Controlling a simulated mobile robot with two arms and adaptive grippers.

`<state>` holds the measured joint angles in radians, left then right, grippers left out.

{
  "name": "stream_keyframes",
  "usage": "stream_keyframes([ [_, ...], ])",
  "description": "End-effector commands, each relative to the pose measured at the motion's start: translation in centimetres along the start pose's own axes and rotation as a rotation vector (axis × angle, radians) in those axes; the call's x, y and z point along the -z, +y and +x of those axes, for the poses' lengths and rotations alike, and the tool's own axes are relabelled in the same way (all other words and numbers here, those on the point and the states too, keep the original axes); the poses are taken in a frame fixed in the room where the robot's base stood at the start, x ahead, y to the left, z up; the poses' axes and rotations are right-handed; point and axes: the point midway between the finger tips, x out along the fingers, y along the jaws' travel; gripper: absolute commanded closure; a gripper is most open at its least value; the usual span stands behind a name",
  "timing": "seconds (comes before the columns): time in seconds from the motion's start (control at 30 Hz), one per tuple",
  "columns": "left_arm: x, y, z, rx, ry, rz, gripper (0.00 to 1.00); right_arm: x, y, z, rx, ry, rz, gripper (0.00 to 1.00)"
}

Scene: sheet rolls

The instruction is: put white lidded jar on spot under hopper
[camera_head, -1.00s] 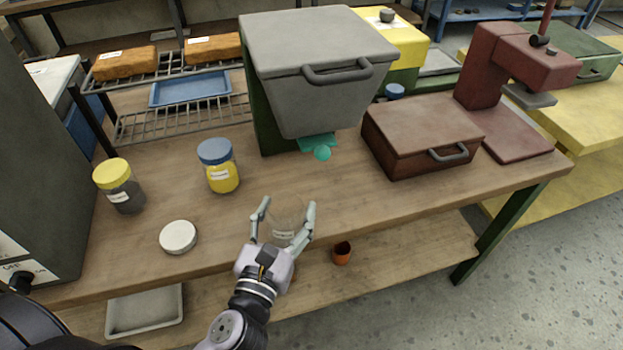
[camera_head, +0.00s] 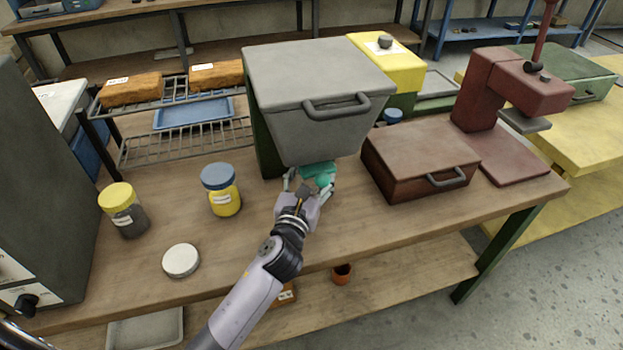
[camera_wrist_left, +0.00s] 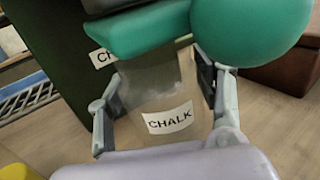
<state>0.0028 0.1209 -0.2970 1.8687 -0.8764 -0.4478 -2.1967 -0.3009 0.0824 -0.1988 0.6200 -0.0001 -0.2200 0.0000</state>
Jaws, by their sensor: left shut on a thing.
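My left gripper (camera_head: 307,184) is under the grey hopper (camera_head: 318,95), by its teal outlet piece (camera_head: 318,170) and round teal knob (camera_head: 324,180). In the left wrist view the gripper (camera_wrist_left: 165,100) is shut on a clear jar labelled CHALK (camera_wrist_left: 160,85), which looks empty and upright. The teal piece (camera_wrist_left: 140,32) covers the jar's top. The head view hides most of the jar, so I cannot tell if it touches the table. A round white lid (camera_head: 181,261) lies flat on the table at front left, apart from the jar. My right gripper is not in view.
A blue-lidded yellow jar (camera_head: 221,190) and a yellow-lidded dark jar (camera_head: 123,210) stand left on the table (camera_head: 250,235). A brown box with a handle (camera_head: 420,158) stands right of the hopper. A wire rack (camera_head: 185,140) is behind.

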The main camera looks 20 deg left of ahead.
Motion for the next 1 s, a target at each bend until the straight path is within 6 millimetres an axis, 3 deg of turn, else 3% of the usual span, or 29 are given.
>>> stream_keyframes([
  [0.03,1.33,-0.08,-0.28,-0.001,0.01,-0.004,0.77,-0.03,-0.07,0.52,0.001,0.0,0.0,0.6],
  [0.47,1.81,-0.07,-0.32,0.001,0.007,0.0,0.77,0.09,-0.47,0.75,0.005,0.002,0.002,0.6],
  [0.5,1.77,-0.06,-0.33,0.0,0.009,0.0,0.36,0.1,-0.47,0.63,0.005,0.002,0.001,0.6],
  [0.77,1.76,-0.06,-0.34,0.001,0.009,0.0,0.19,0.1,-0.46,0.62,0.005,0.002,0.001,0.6],
  [1.0,1.75,-0.06,-0.35,0.001,0.009,0.0,0.19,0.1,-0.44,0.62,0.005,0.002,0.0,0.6],
])
